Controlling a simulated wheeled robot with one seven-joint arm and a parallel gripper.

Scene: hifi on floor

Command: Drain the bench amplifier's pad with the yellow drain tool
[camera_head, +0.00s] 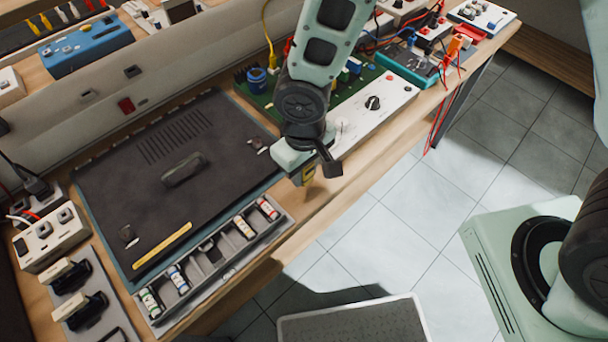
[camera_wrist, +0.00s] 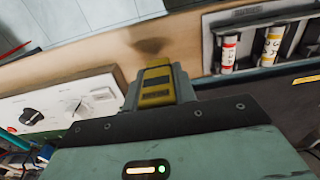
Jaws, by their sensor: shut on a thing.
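The bench amplifier seems to be the open unit with a green circuit board (camera_head: 262,100), a blue capacitor (camera_head: 257,78) and a white front panel (camera_head: 382,112) with a black knob. It lies beyond and to the right of my gripper. My arm hides part of the board. I cannot make out the pad.
A dark vented panel (camera_head: 120,190) with a handle and a yellow strip lies to the left. A grey tray (camera_head: 210,268) holds several fuse-like cylinders along the front edge. Meters and red leads (camera_head: 440,125) are at the back right. The tiled floor in front is partly clear.

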